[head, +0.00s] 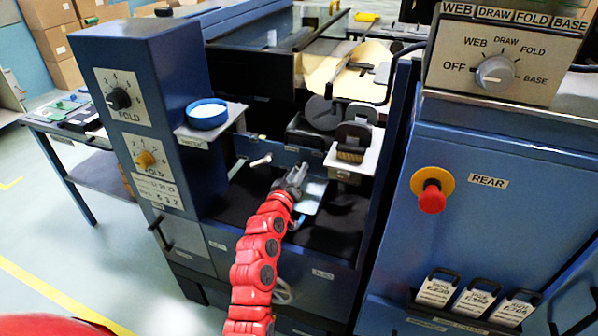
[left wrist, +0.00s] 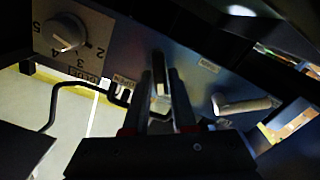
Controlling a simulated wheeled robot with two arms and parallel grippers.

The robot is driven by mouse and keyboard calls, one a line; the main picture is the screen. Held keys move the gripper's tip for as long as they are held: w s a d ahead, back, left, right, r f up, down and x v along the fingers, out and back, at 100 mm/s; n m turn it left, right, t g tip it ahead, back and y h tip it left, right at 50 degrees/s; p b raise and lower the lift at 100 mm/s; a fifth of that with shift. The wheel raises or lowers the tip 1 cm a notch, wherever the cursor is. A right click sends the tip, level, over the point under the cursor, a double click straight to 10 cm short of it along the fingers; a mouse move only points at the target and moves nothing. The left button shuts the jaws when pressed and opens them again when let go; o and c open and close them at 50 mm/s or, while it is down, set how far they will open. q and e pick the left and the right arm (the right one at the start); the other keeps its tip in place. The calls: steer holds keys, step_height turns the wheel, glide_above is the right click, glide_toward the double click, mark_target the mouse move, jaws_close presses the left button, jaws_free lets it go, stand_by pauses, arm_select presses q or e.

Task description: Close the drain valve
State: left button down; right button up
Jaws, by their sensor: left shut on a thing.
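My left gripper (head: 296,176) reaches into the open bay of the blue machine, near the dark panel at its back. A small label that seems to read OPEN (left wrist: 123,80) is left of the fingers. My right gripper is not in view.
A pale cylindrical handle (left wrist: 243,104) sticks out right of the fingers. A numbered knob (left wrist: 64,32) and a bent black rod (left wrist: 62,88) are at left. In the head view, a blue-rimmed dish (head: 207,112) stands on a side shelf, and a red stop button (head: 432,198) is at right.

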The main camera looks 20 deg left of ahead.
arm_select(q)
steer(key=shift+n, duration=1.3)
steer(key=c, duration=0.8)
jaws_free()
steer(key=shift+a, duration=0.1)
steer(key=s, duration=1.1)
steer(key=s+b, duration=0.1)
steer(key=s, duration=0.5)
steer(key=shift+s+a, duration=0.2)
steer(key=shift+a, duration=0.05)
